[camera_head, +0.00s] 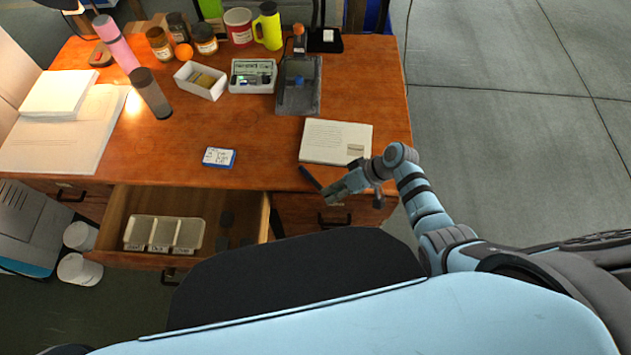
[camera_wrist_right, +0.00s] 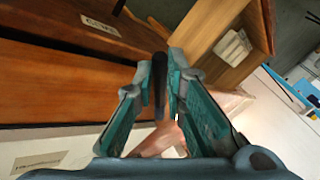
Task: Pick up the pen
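The pen (camera_head: 310,178) is a dark, slim stick near the desk's front edge in the head view, tilted up to the left. My right gripper (camera_head: 328,190) is at its lower end. In the right wrist view the pen (camera_wrist_right: 160,80) stands between the two teal fingers of my right gripper (camera_wrist_right: 160,88), with the pads close against both sides. The gripper looks shut on it. Whether the pen touches the desk cannot be told. My left gripper is not in view.
The wooden desk (camera_head: 270,150) has a notebook (camera_head: 335,141) near the pen and a blue-white card box (camera_head: 219,157). An open drawer (camera_head: 240,212) with a divided tray (camera_head: 163,234) juts out at the front. Jars, cups and a dark tray (camera_head: 299,95) stand farther back.

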